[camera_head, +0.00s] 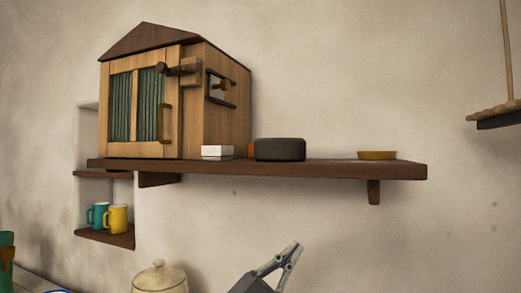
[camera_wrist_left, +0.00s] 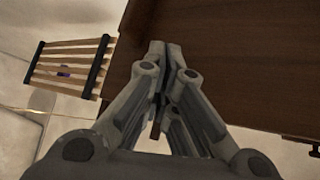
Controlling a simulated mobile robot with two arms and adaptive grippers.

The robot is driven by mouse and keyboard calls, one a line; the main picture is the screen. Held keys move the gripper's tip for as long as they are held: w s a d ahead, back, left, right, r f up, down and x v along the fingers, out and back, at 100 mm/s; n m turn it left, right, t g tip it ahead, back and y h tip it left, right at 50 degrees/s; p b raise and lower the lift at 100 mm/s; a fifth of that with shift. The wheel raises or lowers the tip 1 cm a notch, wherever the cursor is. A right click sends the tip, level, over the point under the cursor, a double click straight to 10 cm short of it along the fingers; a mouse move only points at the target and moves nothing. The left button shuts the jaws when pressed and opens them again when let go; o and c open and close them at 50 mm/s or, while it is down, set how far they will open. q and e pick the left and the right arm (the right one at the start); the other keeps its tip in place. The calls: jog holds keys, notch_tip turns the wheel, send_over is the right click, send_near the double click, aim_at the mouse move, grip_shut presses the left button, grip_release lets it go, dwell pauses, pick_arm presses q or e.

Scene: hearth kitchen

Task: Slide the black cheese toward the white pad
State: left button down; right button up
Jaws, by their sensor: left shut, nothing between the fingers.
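The black cheese (camera_head: 280,149) is a dark, low round block on the wooden wall shelf (camera_head: 330,170). The white pad (camera_head: 217,152) looks like a small white block on the same shelf, left of the cheese, with a gap between them. My left gripper (camera_head: 293,248) is shut and empty, below the shelf in the head view and apart from the cheese. In the left wrist view, its closed fingers (camera_wrist_left: 164,48) show against a brown wooden surface (camera_wrist_left: 235,70). Neither cheese nor pad shows there. My right gripper is not in view.
A wooden cabinet (camera_head: 225,120) stands on the shelf's left part. A yellow dish (camera_head: 377,155) sits to the right, with bare shelf between. A slatted rack (camera_wrist_left: 70,64) shows in the wrist view.

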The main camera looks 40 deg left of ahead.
aim_at(260, 148)
pick_arm(q)
jog(key=s+d+r+m+g+h, duration=0.1)
jog(key=s+r+m+g+h, duration=0.35)
jog(key=r+m, duration=0.35)
jog(key=s+r+m+g+h, duration=0.4)
jog(key=r+m+g+h, duration=0.15)
jog(key=r+m, duration=0.3)
jog(key=s+a+r+n+t+y, duration=0.25)
jog(key=s+a+r+y, duration=0.25)
jog(key=s+a+y, duration=0.3)
jog(key=shift+n+g+h, duration=0.3)
jog(key=shift+g+h, duration=0.15)
jog(key=shift+h, duration=0.05)
jog(key=w+d+p, duration=0.1)
jog(key=w+p, duration=0.1)
jog(key=w, duration=0.2)
jog(key=w+d+p, duration=0.1)
jog(key=w+p, duration=0.2)
jog(key=w+d+p, duration=0.1)
jog(key=w+p, duration=0.1)
jog(key=w, duration=0.2)
jog(key=shift+w, duration=0.35)
jog(key=shift+d, duration=0.1)
jog(key=shift+r, duration=0.1)
